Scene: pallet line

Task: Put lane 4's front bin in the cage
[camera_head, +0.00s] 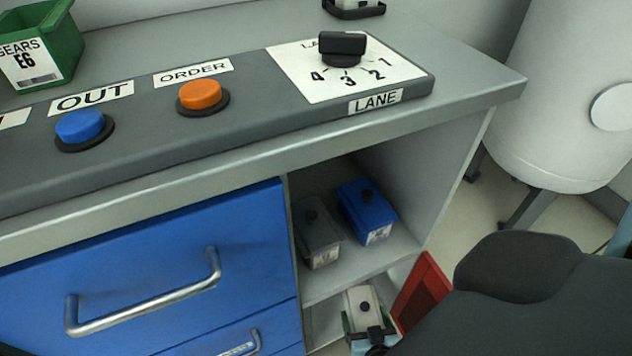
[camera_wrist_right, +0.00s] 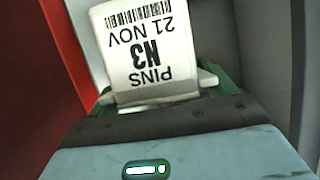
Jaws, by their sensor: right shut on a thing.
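My right gripper (camera_head: 368,333) is low at the lower shelf opening, below the counter, partly behind my own dark arm. It is shut on a white bin (camera_head: 362,302) with a black knob on top. In the right wrist view the gripper (camera_wrist_right: 158,102) is close against the white bin (camera_wrist_right: 150,50), whose label reads PINS N3, 21 NOV and appears upside down. Green parts show on both sides of the bin. I see no lane numbered 4 apart from the mark on the lane dial (camera_head: 343,46), and no cage I can identify. My left gripper is not in view.
A grey box (camera_head: 315,235) and a blue box (camera_head: 366,212) stand on the shelf above. A red panel (camera_head: 421,290) is right of the held bin. The counter carries blue (camera_head: 80,126) and orange (camera_head: 199,94) buttons and a green bin (camera_head: 42,45). Blue drawers (camera_head: 150,255) are left.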

